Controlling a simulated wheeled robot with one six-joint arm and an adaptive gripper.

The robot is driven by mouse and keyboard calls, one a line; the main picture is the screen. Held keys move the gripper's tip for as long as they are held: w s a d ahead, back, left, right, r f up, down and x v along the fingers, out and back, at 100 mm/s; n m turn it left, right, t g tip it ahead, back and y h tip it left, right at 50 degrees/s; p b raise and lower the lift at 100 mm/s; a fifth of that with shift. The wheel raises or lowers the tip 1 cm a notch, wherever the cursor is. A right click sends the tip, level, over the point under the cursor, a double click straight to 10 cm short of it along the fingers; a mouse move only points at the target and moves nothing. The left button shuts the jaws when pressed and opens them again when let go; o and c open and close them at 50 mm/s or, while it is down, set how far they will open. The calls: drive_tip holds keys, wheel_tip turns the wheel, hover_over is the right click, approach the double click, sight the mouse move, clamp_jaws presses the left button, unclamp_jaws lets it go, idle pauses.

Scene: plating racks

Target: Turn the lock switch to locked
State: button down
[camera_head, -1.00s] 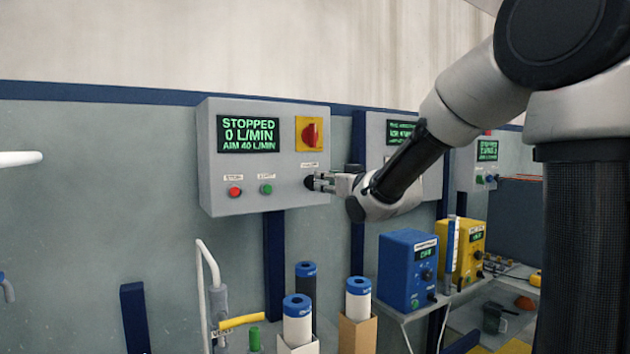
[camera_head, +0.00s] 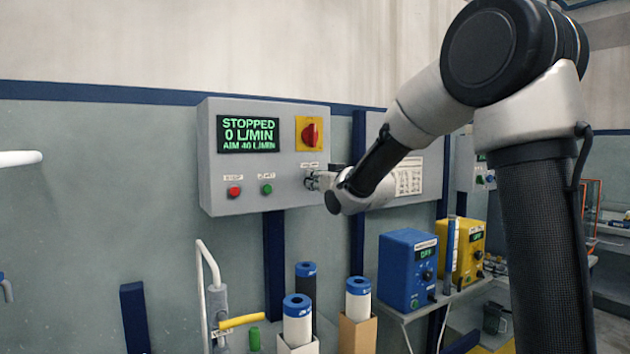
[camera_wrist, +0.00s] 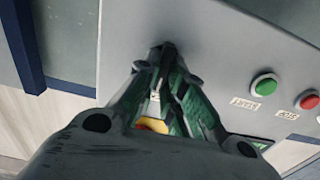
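The lock switch appears to be a small black knob (camera_wrist: 168,57) at the lower right of the grey control box (camera_head: 222,190); its label is too small to read. My gripper (camera_head: 311,180) is at this knob and mostly hides it in the head view. In the wrist view my gripper (camera_wrist: 166,72) has its two fingers close together on either side of the knob and seems shut on it. The knob's setting cannot be read. The box's screen (camera_head: 248,134) reads STOPPED, 0 L/MIN, AIM 40 L/MIN.
A red rotary handle (camera_head: 310,133) on a yellow plate sits above my gripper. A red button (camera_head: 234,190) and a green button (camera_head: 266,189) are to its left. Blue-capped cylinders (camera_head: 298,322) stand below. Blue (camera_head: 407,270) and yellow (camera_head: 468,245) units stand on a shelf to the right.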

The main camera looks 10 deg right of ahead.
drive_tip(key=shift+m, duration=0.3)
drive_tip(key=shift+w+d+f+m, duration=0.1)
drive_tip(key=shift+d+f+m, duration=0.1)
drive_tip(key=shift+m, duration=2.7)
drive_tip(key=shift+d+f+m, duration=0.15)
drive_tip(key=shift+f+m, duration=0.1)
drive_tip(key=shift+m, duration=2.65)
drive_tip(key=shift+w+d+f+m, duration=0.1)
drive_tip(key=shift+d+f+m, duration=0.1)
drive_tip(key=shift+m, duration=2.7)
drive_tip(key=c, duration=1.5)
unclamp_jaws()
